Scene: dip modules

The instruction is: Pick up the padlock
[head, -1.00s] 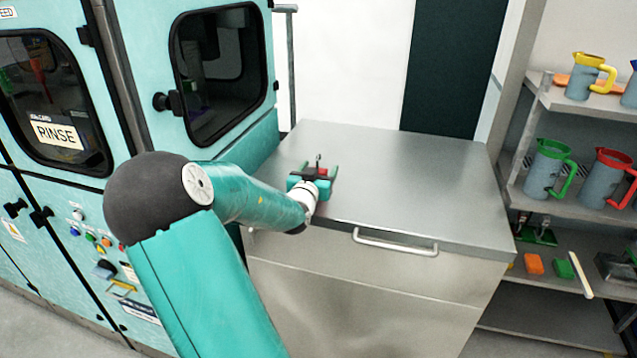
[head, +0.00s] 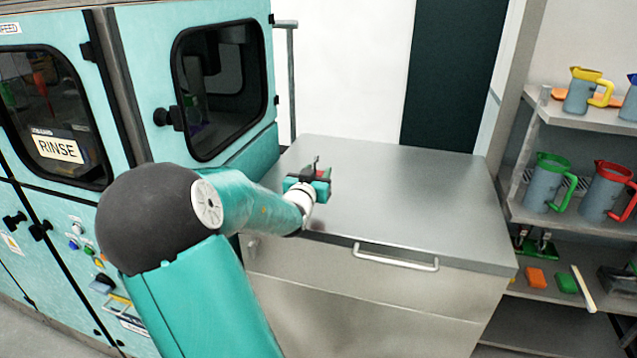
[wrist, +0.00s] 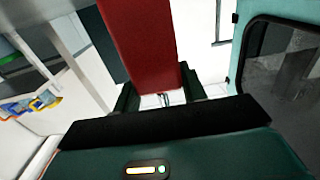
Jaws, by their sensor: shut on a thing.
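The padlock shows as a small red patch (head: 320,174) at my gripper in the head view. In the wrist view its red body (wrist: 143,40) is large and close, reaching from the top edge down between the fingers. My gripper (head: 322,180) is over the left part of the steel cabinet top. In the wrist view my gripper (wrist: 160,96) has its two dark green fingers on either side of the red body, shut on it. The padlock's shackle cannot be made out.
The steel cabinet (head: 420,200) has a bare top to the right of my gripper and a handle (head: 395,256) in front. A teal washing machine (head: 140,100) stands at the left. Shelves (head: 560,215) with several jugs stand at the right.

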